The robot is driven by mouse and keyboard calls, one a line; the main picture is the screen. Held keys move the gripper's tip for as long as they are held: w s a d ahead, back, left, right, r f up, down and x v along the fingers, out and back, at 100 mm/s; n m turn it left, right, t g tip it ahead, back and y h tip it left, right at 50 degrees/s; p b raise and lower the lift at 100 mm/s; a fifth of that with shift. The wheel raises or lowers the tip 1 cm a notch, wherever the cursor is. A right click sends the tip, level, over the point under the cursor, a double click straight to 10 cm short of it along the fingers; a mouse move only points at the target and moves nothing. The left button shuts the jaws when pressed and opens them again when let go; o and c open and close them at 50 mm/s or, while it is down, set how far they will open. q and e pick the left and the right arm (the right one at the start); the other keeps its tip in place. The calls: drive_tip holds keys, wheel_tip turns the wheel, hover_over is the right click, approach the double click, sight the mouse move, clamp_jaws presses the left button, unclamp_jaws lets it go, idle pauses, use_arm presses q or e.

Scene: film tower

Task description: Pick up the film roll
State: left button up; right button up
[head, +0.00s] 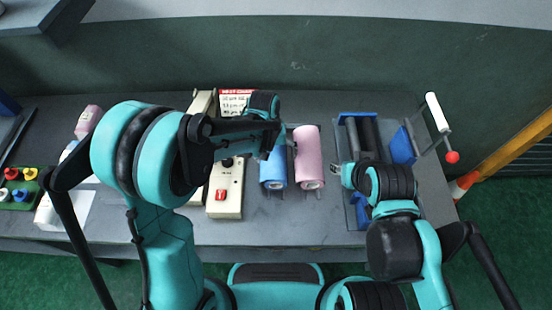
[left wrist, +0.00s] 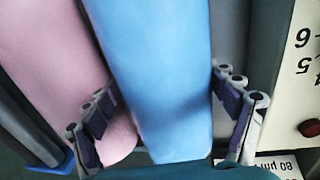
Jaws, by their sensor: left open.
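A blue film roll (head: 273,174) lies on the table near the middle, with a pink film roll (head: 308,155) just to its right. My left gripper (head: 272,148) is over the blue roll and partly hides its far end. In the left wrist view the blue roll (left wrist: 160,65) runs between the two open fingers of the left gripper (left wrist: 165,115). One finger sits at the gap between the blue and pink (left wrist: 45,50) rolls. I cannot tell contact with the blue roll. My right gripper (head: 345,175) is right of the pink roll, its fingers unclear.
A beige control box (head: 226,195) stands just left of the blue roll. A grey roller device (head: 350,135) with blue parts and a white-handled crank (head: 437,112) stands at the right. A green tray with coloured knobs (head: 20,190) is at the far left.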

use_arm(q)
drive_tip(key=c, duration=1.9)
